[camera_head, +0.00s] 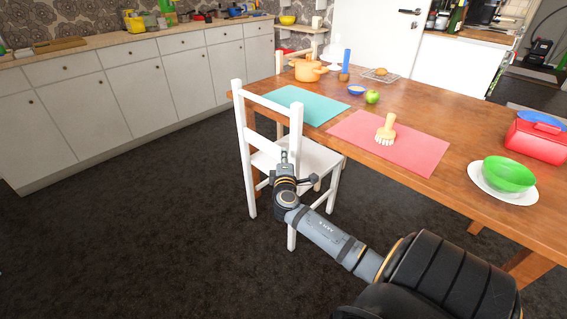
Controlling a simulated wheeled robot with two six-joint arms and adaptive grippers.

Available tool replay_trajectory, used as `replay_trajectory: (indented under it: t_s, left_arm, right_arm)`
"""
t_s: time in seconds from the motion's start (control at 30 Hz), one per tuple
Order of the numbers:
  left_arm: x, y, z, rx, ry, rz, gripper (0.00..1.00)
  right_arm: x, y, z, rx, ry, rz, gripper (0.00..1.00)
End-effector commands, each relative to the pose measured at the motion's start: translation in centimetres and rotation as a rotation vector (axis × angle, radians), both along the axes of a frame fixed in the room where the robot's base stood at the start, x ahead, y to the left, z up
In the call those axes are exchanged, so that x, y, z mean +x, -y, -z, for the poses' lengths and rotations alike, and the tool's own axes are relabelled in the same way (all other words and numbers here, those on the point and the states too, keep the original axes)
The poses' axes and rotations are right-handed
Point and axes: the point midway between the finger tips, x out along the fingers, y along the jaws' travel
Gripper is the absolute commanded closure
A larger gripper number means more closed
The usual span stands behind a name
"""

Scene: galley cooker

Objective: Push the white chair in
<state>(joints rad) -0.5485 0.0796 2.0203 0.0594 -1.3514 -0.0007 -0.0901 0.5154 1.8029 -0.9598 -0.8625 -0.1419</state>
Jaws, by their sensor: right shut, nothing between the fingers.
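The white chair (239,93) stands upright at the near left end of the wooden table (457,135), its backrest toward the left and its seat partly under the table edge. My right gripper (284,158) is shut and empty. My right arm comes in from the lower right and hides part of the chair's legs. My left gripper is not in view.
On the table are a teal mat (297,104), a pink mat (410,151) with a brush (386,128), an orange pot (308,70), a green apple (372,97), and a green bowl (508,173). White cabinets (120,100) line the left wall. The dark floor (130,235) left of the chair is clear.

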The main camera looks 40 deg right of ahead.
Motion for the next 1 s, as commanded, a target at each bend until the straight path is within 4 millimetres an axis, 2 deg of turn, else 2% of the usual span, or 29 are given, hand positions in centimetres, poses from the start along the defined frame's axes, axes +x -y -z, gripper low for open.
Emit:
replay_trajectory:
  t_s: [0.03,0.2,0.67,0.9,1.0]
  left_arm:
    - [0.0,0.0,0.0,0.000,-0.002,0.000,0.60]
    - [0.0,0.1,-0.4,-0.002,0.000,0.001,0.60]
    - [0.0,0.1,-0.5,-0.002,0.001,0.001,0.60]
    - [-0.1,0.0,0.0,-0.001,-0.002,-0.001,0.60]
    - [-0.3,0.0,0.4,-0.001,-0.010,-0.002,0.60]
  right_arm:
    - [-0.1,1.0,0.1,-0.009,-0.007,0.001,1.00]
    - [-0.1,2.7,0.1,-0.004,-0.005,0.000,1.00]
    - [0.0,3.5,0.1,-0.003,-0.006,0.000,1.00]
    - [0.1,7.2,0.0,-0.007,-0.006,0.001,1.00]
    - [0.1,7.3,0.2,-0.002,-0.004,0.000,1.00]
